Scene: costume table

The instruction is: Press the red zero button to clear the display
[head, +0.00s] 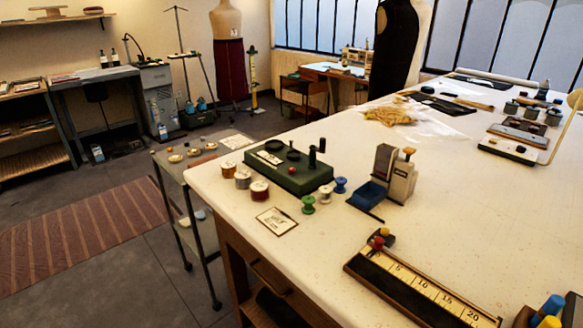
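Several small red spots show on the table, and I cannot tell which one is the zero button. One red knob (292,170) is on the front of the dark green device (310,180) with a crank at the table's left. A tiny red spot (520,149) is on the pale, dark-edged device (507,151) at the right. A red ball (378,242) sits at the upper end of the numbered ruler device (415,288). No lit display or digits can be made out. Neither of my grippers is in view.
The white worktable (335,245) has clear room around its middle. Thread spools (259,190), a grey device with a blue tray (366,194), and a small card (277,221) stand near the left. A metal trolley (183,183) is beside the table. Blue and yellow items (551,306) are at bottom right.

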